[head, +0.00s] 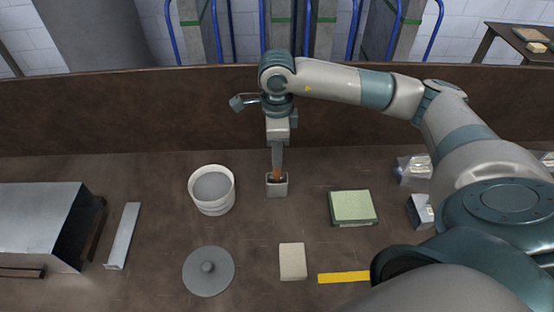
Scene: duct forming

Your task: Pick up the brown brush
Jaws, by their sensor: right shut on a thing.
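The brown brush (277,174) shows as a small brown part just below my right gripper (277,166), at the mouth of a small grey square cup (277,188). My right gripper points straight down over the cup and is shut on the brush. The brush's lower end is hidden inside the cup, and its upper part is hidden by the fingers. My left gripper is not in view.
A white bucket (212,191) stands left of the cup, with a round grey lid (208,271) in front. A green block (352,207), a beige block (292,261) and a yellow strip (343,277) lie to the right. A metal duct (40,222) is at far left.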

